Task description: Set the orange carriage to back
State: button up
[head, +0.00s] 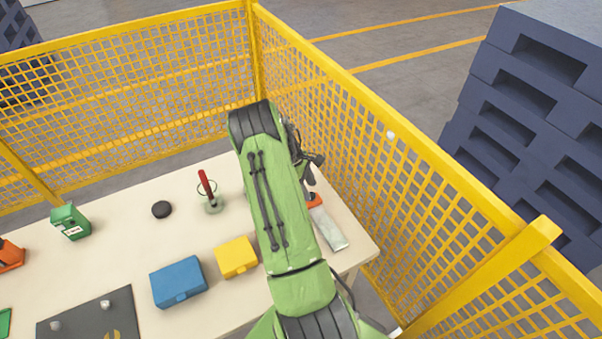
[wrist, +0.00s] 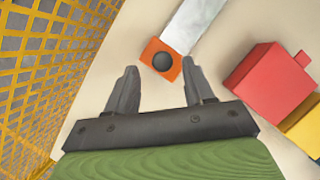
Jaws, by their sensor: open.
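The orange carriage (wrist: 161,60) is a small block with a round black knob on top. It sits at one end of a flat pale grey rail (wrist: 196,22). In the head view the carriage (head: 313,200) shows partly beside my arm, at the far end of the rail (head: 328,230). My gripper (wrist: 159,68) is open, with its two fingertips on either side of the carriage in the wrist view. Nothing is held. Whether the fingers are down at the carriage's height I cannot tell. My arm covers much of the gripper in the head view.
A red box (wrist: 268,82) and a yellow box (head: 236,257) stand beside the rail. A blue box (head: 178,282), a red upright handle (head: 206,184) and a black puck (head: 161,209) are farther left. A yellow mesh fence (head: 400,165) runs close along the table's right side.

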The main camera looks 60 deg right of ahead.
jog(key=p+v, duration=0.1)
jog(key=v, duration=1.3)
jog(key=shift+r, duration=0.25)
